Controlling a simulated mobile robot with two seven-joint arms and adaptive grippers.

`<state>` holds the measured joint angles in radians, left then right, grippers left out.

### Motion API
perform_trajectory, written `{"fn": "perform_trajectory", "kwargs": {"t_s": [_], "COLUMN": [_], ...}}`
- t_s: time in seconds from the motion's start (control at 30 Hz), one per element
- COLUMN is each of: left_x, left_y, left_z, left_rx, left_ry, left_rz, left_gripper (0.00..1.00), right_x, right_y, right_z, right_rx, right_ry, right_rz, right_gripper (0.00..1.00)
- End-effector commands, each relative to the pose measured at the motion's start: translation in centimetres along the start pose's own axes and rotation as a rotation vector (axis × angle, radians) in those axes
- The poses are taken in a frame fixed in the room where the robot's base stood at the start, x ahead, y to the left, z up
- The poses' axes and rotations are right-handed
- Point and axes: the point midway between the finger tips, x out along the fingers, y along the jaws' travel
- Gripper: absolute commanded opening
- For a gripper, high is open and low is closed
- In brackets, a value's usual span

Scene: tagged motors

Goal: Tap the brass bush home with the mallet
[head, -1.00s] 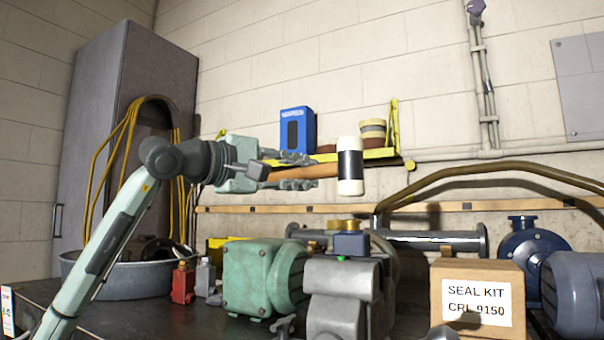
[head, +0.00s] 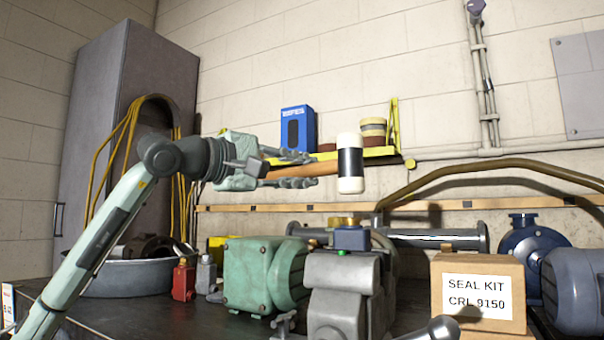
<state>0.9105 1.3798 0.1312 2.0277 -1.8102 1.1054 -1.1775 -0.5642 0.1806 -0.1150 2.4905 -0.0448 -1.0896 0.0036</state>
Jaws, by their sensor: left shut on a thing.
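The mallet has a white head with a black band (head: 350,163) and a wooden handle (head: 325,169). My left gripper (head: 307,170) is shut on the handle. The head stands upright in the air at the handle's right end, above the vise area and apart from everything below. A brass-coloured piece (head: 343,221), which looks like the bush, shows behind and above a small blue block (head: 350,239); its lower part is hidden. A grey vise-like body (head: 345,295) stands below them. A grey rounded part (head: 438,329) at the bottom edge may belong to my right arm; no jaws show there.
A green motor (head: 262,275) stands left of the grey body, with a red bottle (head: 184,281) beyond it. A seal kit box (head: 477,266) and a blue motor (head: 575,290) are on the right. A yellow shelf (head: 398,158) is on the wall behind the mallet.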

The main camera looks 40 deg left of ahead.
Motion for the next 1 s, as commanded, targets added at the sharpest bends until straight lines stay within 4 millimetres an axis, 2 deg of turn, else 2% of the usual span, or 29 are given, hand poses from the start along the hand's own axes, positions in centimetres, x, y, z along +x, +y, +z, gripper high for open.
{"fn": "perform_trajectory", "kwargs": {"t_s": [0.27, 0.5, 0.57, 0.83, 1.0], "left_x": [0.0, -0.1, -0.1, 0.0, -0.1], "left_y": [-0.4, -4.1, -4.3, -3.9, -1.3], "left_z": [0.0, -0.1, -0.1, 0.0, -0.1], "left_rx": [-0.002, -0.001, -0.001, 0.0, 0.001], "left_ry": [0.0, 0.0, 0.001, 0.0, 0.001], "left_rz": [0.004, 0.004, 0.004, 0.001, 0.003], "left_gripper": [0.0, 0.0, 0.0, 0.0, 0.0], "right_x": [0.4, 2.9, 3.1, 2.7, 1.1], "right_y": [-0.1, -0.6, -0.6, -0.5, -0.2], "right_z": [0.4, 3.1, 3.3, 2.9, 1.2], "right_rx": [0.0, 0.0, 0.0, 0.0, 0.0], "right_ry": [-0.001, -0.001, -0.001, 0.0, 0.0], "right_rz": [0.0, 0.0, 0.0, 0.0, 0.0], "right_gripper": [0.33, 0.33, 0.33, 0.33, 0.33]}}
